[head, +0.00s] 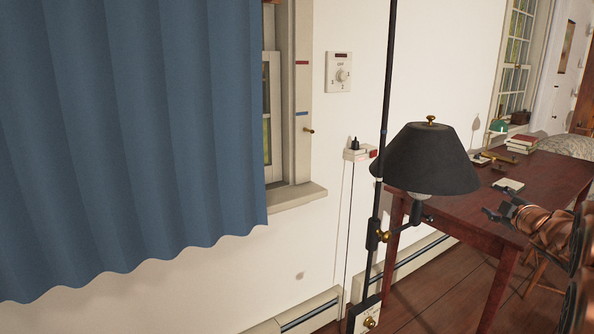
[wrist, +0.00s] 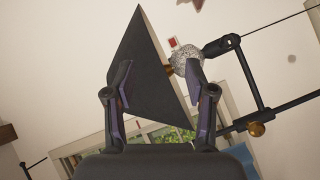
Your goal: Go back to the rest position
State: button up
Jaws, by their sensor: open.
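My gripper (head: 497,212) is at the right of the head view, small and dark at the end of my copper-coloured arm, in front of the wooden desk. In the wrist view my gripper (wrist: 160,72) is open, its two fingers spread with nothing held. The black lamp shade (wrist: 150,70) shows beyond and between the fingers, tilted in this view. Whether a finger touches it cannot be told there. In the head view the lamp shade (head: 425,160) hangs on a black pole, left of my gripper with a visible gap in the picture.
The lamp's black pole (head: 387,110) stands upright left of the shade. A dark red desk (head: 470,205) carries books (head: 523,143) and small items. A blue curtain (head: 130,130) fills the left.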

jog(key=s+a+r+m+g+h+p, duration=0.4)
jog(key=s+a+r+m+g+p, duration=0.1)
jog(key=s+m+p, duration=0.15)
jog(key=s+a+f+m+g+y+p, duration=0.1)
jog(key=s+a+m+g+y+p, duration=0.1)
jog(key=s+a, duration=0.8)
jog(key=s+a+f+m+g+y+p, duration=0.1)
jog(key=s+a+g+p, duration=0.4)
jog(key=s+a, duration=0.5)
jog(key=s+a+f+m+g+y+p, duration=0.1)
jog(key=s+a+m+g+y+p, duration=0.2)
jog(key=s, duration=1.6)
jog(key=a+g+p, duration=0.1)
jog(key=a+g, duration=0.2)
jog(key=a, duration=0.4)
jog(key=shift+a+f, duration=0.2)
jog(key=shift+f, duration=0.15)
jog(key=shift+s, duration=0.1)
